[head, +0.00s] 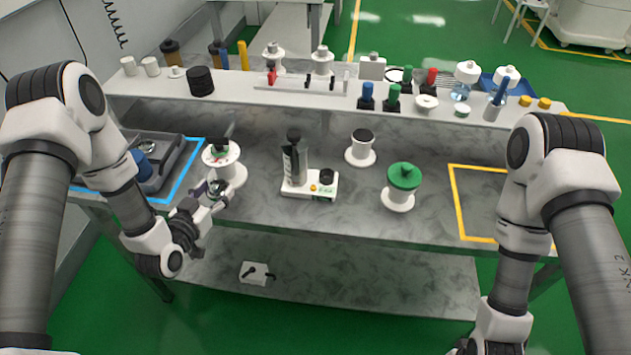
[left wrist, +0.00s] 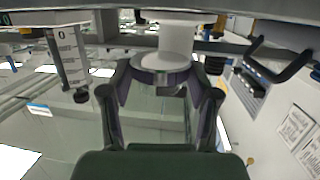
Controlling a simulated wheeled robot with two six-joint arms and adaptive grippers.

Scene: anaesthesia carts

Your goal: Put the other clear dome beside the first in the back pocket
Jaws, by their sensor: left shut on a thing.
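My left gripper (head: 216,189) is shut on a clear dome (head: 219,185), held in front of the white round stand (head: 235,172) at the left of the bench. In the left wrist view, my left gripper's fingers (left wrist: 165,76) close around a clear, ring-edged piece; its see-through body is hard to make out. The grey tray (head: 178,165) lies at the bench's left end inside a blue outline. Another clear dome (head: 147,147) sits toward its back, beside a dark blue round item (head: 142,162). My left arm hides part of the tray. Only a bit of my right gripper shows at the bottom edge, fingers hidden.
A white base with a dark bottle (head: 294,165), a black-topped spool (head: 361,145) and a green-topped spool (head: 402,185) stand along the bench. The raised shelf (head: 225,92) behind carries several small items. A yellow outlined area (head: 480,200) at right looks empty.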

